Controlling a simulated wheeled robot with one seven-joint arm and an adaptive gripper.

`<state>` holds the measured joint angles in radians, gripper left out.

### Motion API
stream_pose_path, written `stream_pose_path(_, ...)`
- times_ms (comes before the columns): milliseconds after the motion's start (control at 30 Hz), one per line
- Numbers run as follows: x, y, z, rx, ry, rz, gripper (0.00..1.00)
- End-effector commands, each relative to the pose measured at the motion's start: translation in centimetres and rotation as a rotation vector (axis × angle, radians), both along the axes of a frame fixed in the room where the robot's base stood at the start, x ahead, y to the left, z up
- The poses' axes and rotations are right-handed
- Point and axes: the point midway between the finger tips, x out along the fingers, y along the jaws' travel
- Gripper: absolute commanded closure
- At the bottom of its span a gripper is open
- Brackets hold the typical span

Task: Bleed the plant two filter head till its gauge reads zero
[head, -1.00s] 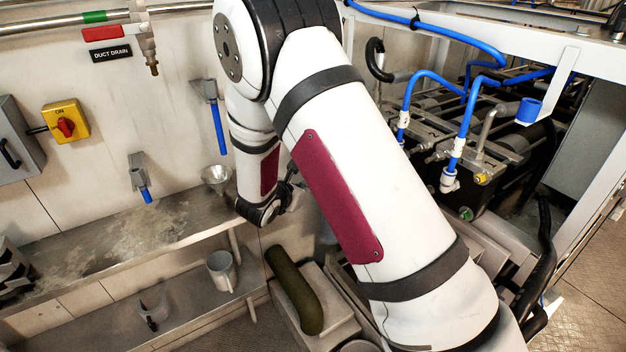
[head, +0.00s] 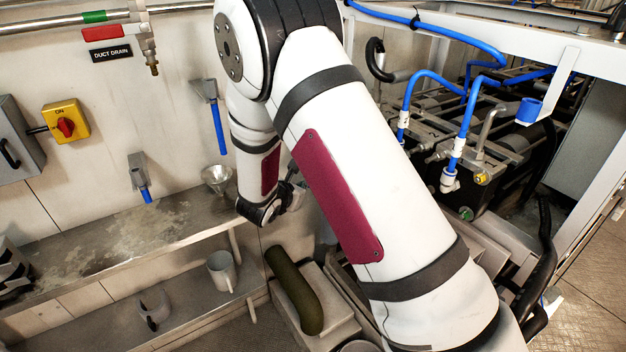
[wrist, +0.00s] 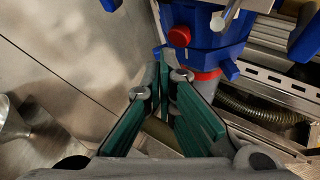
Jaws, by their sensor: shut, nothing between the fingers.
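A blue filter head (wrist: 208,30) is at the top of the wrist view, with a round red button (wrist: 179,36) on its side facing me. I cannot tell from any label whether it is the plant two head. No gauge face shows in either view. My gripper (wrist: 163,88) has green-padded fingers and is shut and empty. Its fingertips are just below the red button in the picture; I cannot tell whether they touch the head. In the head view my arm hides the filter head and most of the gripper.
A metal shelf (head: 110,238) runs along the wall at left, with a funnel (head: 216,178) near its right end. A metal mug (head: 222,271) stands on the lower shelf. Blue-hosed machinery (head: 480,150) fills the right. A ribbed hose (wrist: 262,108) lies right of my fingers.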

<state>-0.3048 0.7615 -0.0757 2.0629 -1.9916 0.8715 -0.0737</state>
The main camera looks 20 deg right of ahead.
Motion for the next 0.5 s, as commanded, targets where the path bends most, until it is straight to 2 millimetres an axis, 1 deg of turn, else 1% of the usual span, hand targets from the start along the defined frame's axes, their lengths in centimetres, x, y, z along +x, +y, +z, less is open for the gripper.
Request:
stream_pose_path(200, 0.14, -0.67, 0.02, -0.001, -0.001, 0.0, 1.0)
stream_pose_path(500, 0.13, -0.68, 0.03, 0.0, 0.0, 0.0, 1.0)
